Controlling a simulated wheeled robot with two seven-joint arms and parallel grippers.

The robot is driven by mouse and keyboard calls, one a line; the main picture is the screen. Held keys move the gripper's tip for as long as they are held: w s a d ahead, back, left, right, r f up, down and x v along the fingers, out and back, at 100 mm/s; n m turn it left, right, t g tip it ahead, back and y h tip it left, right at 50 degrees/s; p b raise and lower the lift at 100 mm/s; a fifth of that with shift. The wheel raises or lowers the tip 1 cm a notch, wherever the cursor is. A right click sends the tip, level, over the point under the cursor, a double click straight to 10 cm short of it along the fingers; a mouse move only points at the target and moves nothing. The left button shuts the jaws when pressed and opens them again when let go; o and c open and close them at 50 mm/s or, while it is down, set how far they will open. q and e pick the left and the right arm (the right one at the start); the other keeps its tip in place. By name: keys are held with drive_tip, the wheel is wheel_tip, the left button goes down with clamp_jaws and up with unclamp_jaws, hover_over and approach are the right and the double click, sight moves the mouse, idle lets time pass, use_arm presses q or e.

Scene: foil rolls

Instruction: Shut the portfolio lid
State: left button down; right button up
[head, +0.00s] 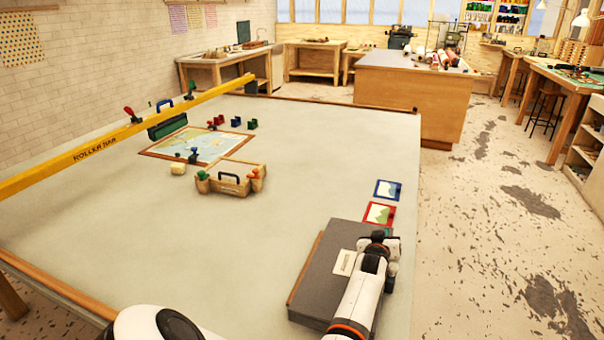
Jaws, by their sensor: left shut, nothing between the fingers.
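The portfolio (327,263) is a flat dark-grey case with a pale label, lying at the table's near right edge. Its grey top lies roughly flat over the case, with a brown strip along the left side. I cannot tell whether a gap is left under the lid. My right gripper is out of view.
The large pale table (240,250) is mostly clear. A red-framed picture (379,213) and a blue one (387,190) lie behind the portfolio. A wooden tool caddy (231,179), a framed map (196,146) and a long yellow beam (110,140) are farther left.

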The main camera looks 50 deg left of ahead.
use_arm(q)
drive_tip(key=shift+d+f+b, duration=0.15)
drive_tip(key=shift+f+b, duration=0.15)
drive_tip(key=shift+f, duration=0.45)
drive_tip(key=r+p, duration=0.2)
drive_tip(key=r, duration=0.1)
drive_tip(key=r+p, duration=0.1)
drive_tip(key=shift+a+r+p, duration=0.3)
drive_tip(key=shift+a+r, duration=0.1)
drive_tip(key=p+v, duration=1)
drive_tip(key=shift+f, duration=0.15)
drive_tip(key=shift+s+d, duration=0.1)
